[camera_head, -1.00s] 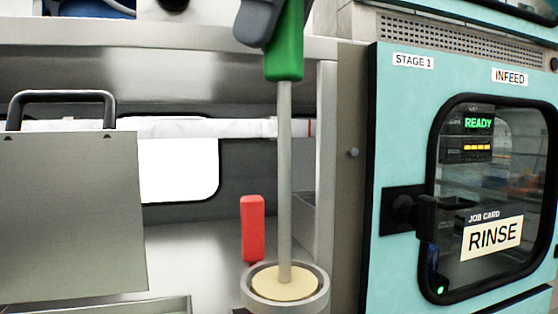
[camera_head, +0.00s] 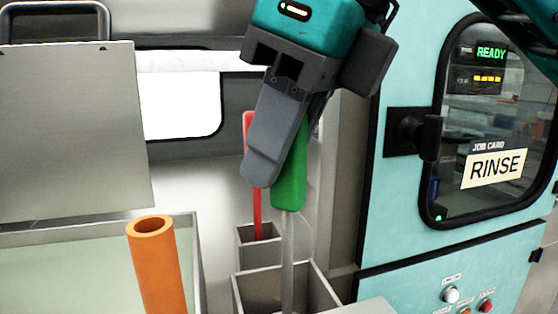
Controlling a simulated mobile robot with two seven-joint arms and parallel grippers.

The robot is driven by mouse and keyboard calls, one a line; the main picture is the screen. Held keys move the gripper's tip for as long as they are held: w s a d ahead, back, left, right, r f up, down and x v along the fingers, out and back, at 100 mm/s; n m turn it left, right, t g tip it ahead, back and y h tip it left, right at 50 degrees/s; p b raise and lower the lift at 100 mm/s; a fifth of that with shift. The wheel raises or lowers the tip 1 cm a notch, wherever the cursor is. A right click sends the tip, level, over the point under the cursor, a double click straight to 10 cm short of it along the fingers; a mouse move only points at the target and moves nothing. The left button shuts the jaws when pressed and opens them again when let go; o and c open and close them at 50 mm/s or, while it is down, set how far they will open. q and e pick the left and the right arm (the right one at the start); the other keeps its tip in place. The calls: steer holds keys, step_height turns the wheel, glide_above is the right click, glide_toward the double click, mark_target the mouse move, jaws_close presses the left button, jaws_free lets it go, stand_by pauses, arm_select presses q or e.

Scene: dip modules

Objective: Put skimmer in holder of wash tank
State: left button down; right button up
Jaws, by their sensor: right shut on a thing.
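My right gripper (camera_head: 278,168) is shut on the green handle (camera_head: 291,180) of the skimmer and points downward. Its near finger covers part of the handle. The skimmer's thin grey rod (camera_head: 288,250) hangs nearly upright over the larger square holder (camera_head: 318,284). The rod's lower end and head are out of view, so I cannot tell how deep they are. A red-handled tool (camera_head: 257,205) stands in a smaller square holder (camera_head: 244,245) just behind. The wash tank (camera_head: 190,235), with pale greenish contents, is at lower left. My left gripper is not in view.
An orange tube (camera_head: 160,270) stands up at the tank's right side. A grey panel with a black handle (camera_head: 75,130) rises behind the tank. A teal cabinet (camera_head: 390,215) with a RINSE card (camera_head: 495,167) stands close on the right.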

steer(key=shift+f, duration=0.7)
steer(key=shift+f, duration=0.2)
steer(key=o, duration=0.9)
steer(key=shift+r, duration=0.1)
steer(key=shift+o, duration=0.2)
steer(key=shift+r, duration=0.2)
steer(key=p+v, duration=0.1)
steer(key=v, duration=1.1)
